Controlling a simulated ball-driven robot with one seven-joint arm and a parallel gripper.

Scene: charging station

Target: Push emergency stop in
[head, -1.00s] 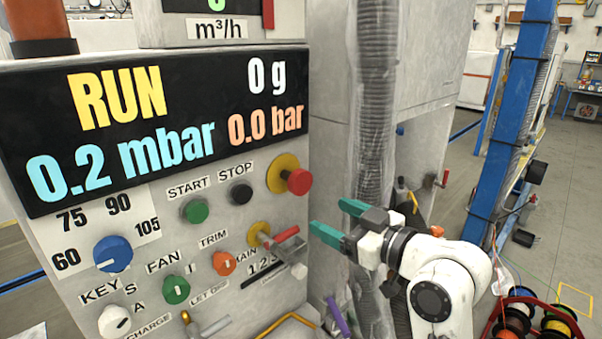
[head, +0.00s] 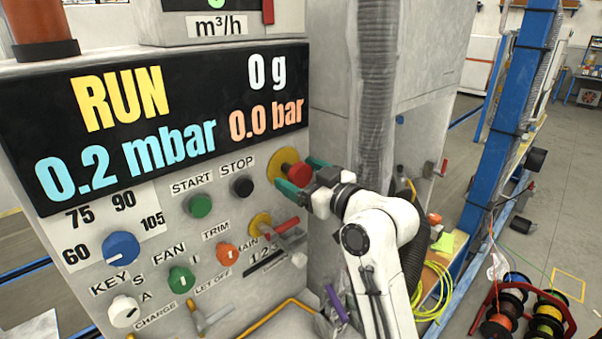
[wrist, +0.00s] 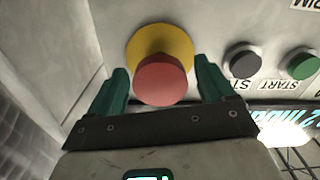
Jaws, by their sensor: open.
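The emergency stop is a red mushroom button (head: 297,173) on a round yellow plate (head: 279,166), at the upper right of the control panel. In the wrist view the red button (wrist: 162,80) stands out from its yellow plate (wrist: 160,42). My gripper (head: 299,179) is at the button, with green fingers open. In the wrist view the open fingers (wrist: 162,85) are on either side of the red button, with gaps showing, and nothing is held. In the head view the near finger partly covers the button. I cannot tell whether a finger touches it.
A black STOP button (head: 242,187) and a green START button (head: 199,205) are left of the emergency stop. A red-handled MAIN switch (head: 275,228) sits below it. A grey ribbed hose (head: 376,90) rises close behind my gripper.

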